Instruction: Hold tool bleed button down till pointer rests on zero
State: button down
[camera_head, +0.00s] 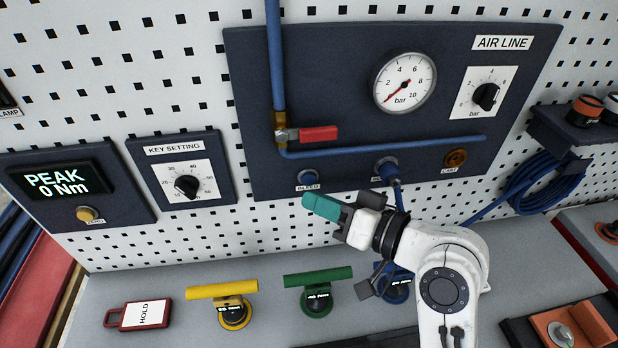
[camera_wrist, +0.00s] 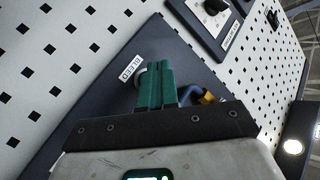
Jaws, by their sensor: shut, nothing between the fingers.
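The bleed button (camera_head: 307,177) is a small round button above its BLEED label on the dark air-line panel (camera_head: 340,60). My gripper (camera_head: 308,202) has teal fingers, shut and empty, with the tips just below the label in the head view. In the wrist view the shut fingers (camera_wrist: 157,68) cover part of the button (camera_wrist: 140,77), whose pale rim shows at their left. I cannot tell whether the tips touch the button. The white bar gauge (camera_head: 404,75) has a red pointer at lower left, at the low end of the scale; the exact reading is too small to tell.
A red valve lever (camera_head: 318,134) lies horizontal on the blue pipe above the button. A hose fitting (camera_head: 387,168) is to the right, near my wrist. Yellow (camera_head: 222,289) and green (camera_head: 318,277) T-handled tools stand on the bench below. The pegboard left of my fingertips is clear.

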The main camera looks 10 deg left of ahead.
jog(key=s, duration=0.2)
jog(key=s+d, duration=0.1)
jog(key=s, duration=0.1)
jog(key=shift+p, duration=0.35)
dwell(0.3)
